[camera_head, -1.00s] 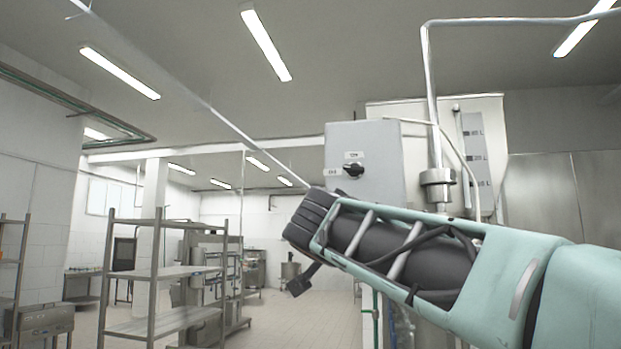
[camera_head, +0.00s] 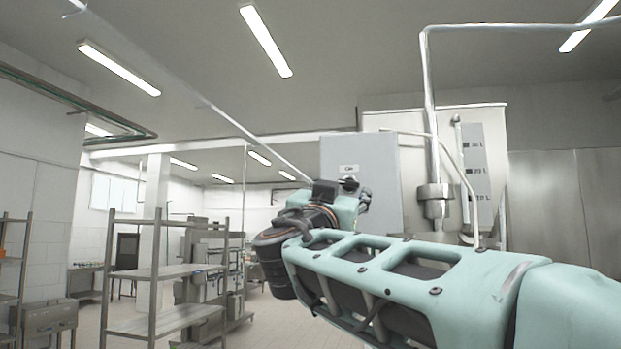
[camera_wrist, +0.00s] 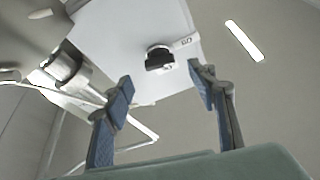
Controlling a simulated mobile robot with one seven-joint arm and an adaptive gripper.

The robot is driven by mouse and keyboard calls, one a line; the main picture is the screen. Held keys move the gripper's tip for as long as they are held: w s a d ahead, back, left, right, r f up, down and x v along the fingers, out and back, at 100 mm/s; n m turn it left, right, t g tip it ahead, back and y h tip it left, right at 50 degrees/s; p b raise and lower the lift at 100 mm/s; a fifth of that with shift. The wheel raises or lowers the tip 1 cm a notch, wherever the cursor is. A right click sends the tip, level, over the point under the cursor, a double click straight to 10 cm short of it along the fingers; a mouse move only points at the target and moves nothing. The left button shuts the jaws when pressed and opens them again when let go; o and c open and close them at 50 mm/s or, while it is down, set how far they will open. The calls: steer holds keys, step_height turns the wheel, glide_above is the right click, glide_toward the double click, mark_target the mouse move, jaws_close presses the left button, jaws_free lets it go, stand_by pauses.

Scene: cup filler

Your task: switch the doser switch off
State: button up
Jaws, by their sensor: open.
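The doser switch is a black rotary knob (camera_head: 348,184) on the front of a grey control box (camera_head: 338,151), partly hidden behind my wrist in the head view. In the wrist view the knob (camera_wrist: 160,58) sits on the box face (camera_wrist: 115,40), with a small label beside it. My gripper (camera_wrist: 160,82) is open and empty. Its two blue-padded fingers stand to either side below the knob, apart from it as far as I can tell. In the head view the gripper (camera_head: 363,195) is mostly hidden by my own arm.
A doser tank (camera_head: 490,125) with a level scale stands behind the box, with a metal pipe (camera_head: 430,100) rising beside it. Metal shelving (camera_head: 160,275) stands at the left. The floor (camera_head: 270,318) between shows some free room.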

mark_target(347, 185)
steer(key=p+x, duration=0.2)
steer(key=x, duration=0.4)
steer(key=shift+w+p, duration=0.15)
steer(key=shift+p, duration=0.2)
steer(key=c, duration=1.2)
steer(key=shift+o, duration=0.2)
steer(key=shift+f+b, duration=0.1)
steer(key=shift+b, duration=0.3)
